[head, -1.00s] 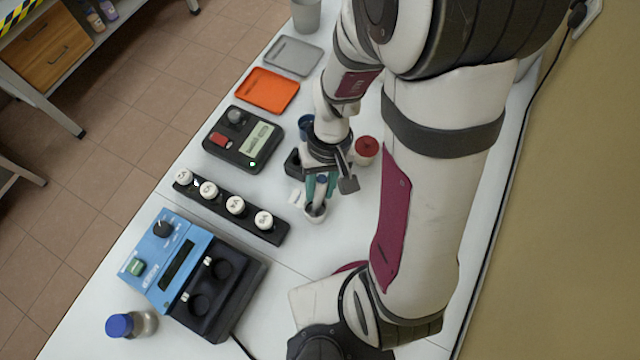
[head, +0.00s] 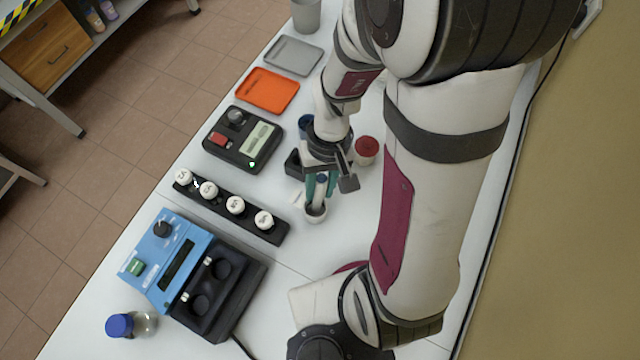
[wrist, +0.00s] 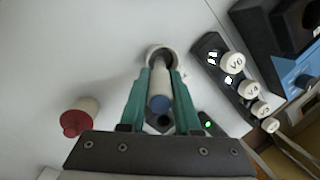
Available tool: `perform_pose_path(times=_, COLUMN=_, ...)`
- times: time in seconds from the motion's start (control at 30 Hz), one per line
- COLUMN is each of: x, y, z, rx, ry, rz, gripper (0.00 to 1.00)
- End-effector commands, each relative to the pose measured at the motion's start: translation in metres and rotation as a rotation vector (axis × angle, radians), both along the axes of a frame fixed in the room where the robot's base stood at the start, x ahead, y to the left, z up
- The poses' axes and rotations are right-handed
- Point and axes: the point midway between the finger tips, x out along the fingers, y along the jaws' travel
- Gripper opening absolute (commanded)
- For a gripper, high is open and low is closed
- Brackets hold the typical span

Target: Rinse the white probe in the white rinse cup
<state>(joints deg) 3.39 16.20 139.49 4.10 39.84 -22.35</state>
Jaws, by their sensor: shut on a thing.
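My gripper (head: 319,186) has its two green fingers shut on the white probe (head: 318,192), near the middle of the table. In the wrist view, the white probe (wrist: 160,82) shows between the fingers (wrist: 161,76), with its blue top end toward the camera. The probe points down into the white rinse cup (head: 316,216), and its lower end is hidden inside the cup. The cup's rim shows around the probe in the wrist view (wrist: 151,51). I cannot tell whether the probe touches the cup wall.
A blue instrument (head: 166,261), a black meter (head: 240,145) and an orange tray (head: 270,90) stand nearby.

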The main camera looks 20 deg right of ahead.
Motion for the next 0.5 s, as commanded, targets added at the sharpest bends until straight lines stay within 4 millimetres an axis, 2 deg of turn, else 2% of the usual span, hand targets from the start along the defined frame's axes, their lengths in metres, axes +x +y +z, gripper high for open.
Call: perform_pose_path(times=0.5, x=0.001, y=0.000, z=0.052, rx=0.000, ry=-0.004, rz=-0.001, gripper=0.00)
